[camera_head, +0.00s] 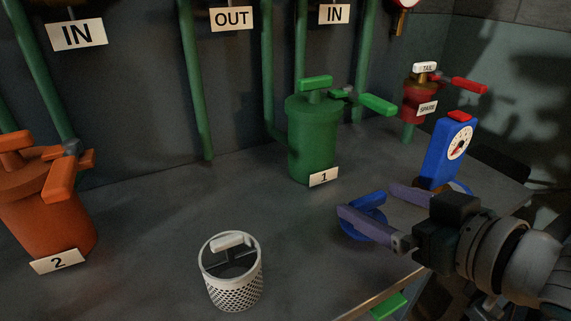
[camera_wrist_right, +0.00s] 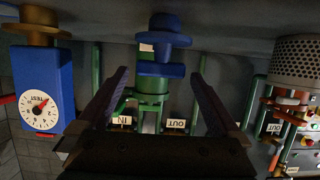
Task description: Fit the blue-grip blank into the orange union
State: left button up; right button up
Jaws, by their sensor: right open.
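A blue round piece with a raised bar grip (camera_head: 371,201), which looks like the blue-grip blank, lies on the bench right of centre. It also shows in the right wrist view (camera_wrist_right: 162,40). My right gripper (camera_head: 367,198) is open, its fingers pointing left. One finger covers part of the blue piece in the head view. In the wrist view the piece appears between the fingers (camera_wrist_right: 160,75), with gaps on both sides. An orange housing (camera_head: 45,215) with a lever and plate "2" stands at the left. I cannot tell which part is the orange union. My left gripper is not visible.
A green housing (camera_head: 312,145), plate "1", stands at the back. A blue gauge box (camera_head: 437,155) stands near my right gripper. A red fitting (camera_head: 419,103) is behind it. A white perforated basket (camera_head: 234,290) stands in front. The bench (camera_head: 180,215) is clear between the housings.

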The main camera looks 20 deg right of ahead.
jog(key=x, duration=0.2)
jog(key=shift+w+f, duration=0.1)
jog(key=shift+w, duration=0.15)
grip_shut()
dwell(0.6)
